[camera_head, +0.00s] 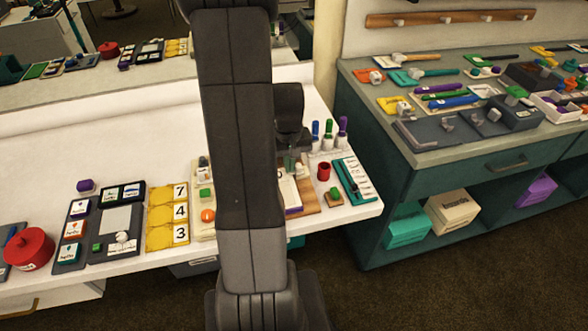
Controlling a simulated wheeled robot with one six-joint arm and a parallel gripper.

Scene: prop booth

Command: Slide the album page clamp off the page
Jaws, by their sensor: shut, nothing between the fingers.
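My gripper (290,162) points down over the right part of the white table, partly hidden by my own arm. It is shut and holds nothing. Below it is a wooden board (309,196) with white pages (290,191), partly hidden by my arm. I cannot tell for sure which item is the album page clamp. A dark flat album-like item (416,137) lies on the right-hand cabinet, with a small grey piece (447,124) on it. A dark board (70,250) with a white page (115,219) and picture cards lies left on the table.
A yellow number board (159,218) and red round pot (29,248) are left. The table's back left area is bare.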

